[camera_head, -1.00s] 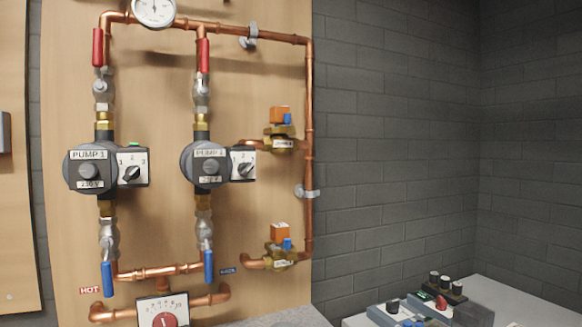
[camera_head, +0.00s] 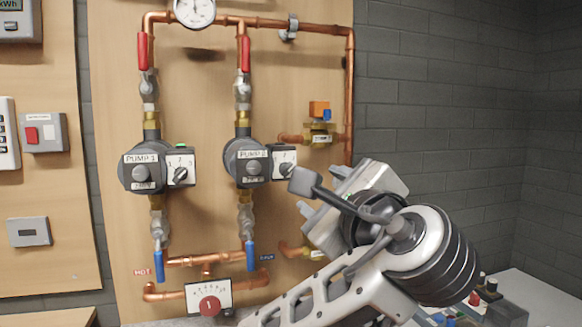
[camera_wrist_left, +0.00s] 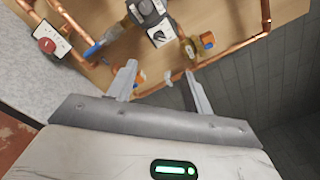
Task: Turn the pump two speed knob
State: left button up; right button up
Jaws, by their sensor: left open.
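Pump two (camera_head: 246,168) is a dark round pump on the wooden board. Its white speed plate with a black knob (camera_head: 286,168) faces me on its right side. In the left wrist view the knob (camera_wrist_left: 158,36) shows at the top, beyond the fingertips, with nothing between it and the camera. My left gripper (camera_head: 320,190) is just right of and below the knob, apart from it. In the left wrist view the gripper (camera_wrist_left: 160,78) has its two fingers spread, with nothing between them. My right gripper is in neither view.
Pump one (camera_head: 143,170) with its own knob (camera_head: 180,175) stands to the left. Copper pipes (camera_head: 351,90) run around the pumps, and blue handles (camera_head: 250,256) hang below. Valves with orange caps (camera_head: 319,109) are at the right. A bench with equipment (camera_head: 500,308) is at lower right.

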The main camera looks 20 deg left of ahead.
aim_at(289, 171)
pick_arm(q)
jog(key=p+x, duration=0.3)
jog(key=x, duration=1.3)
jog(key=shift+s, duration=0.1)
jog(key=c, duration=1)
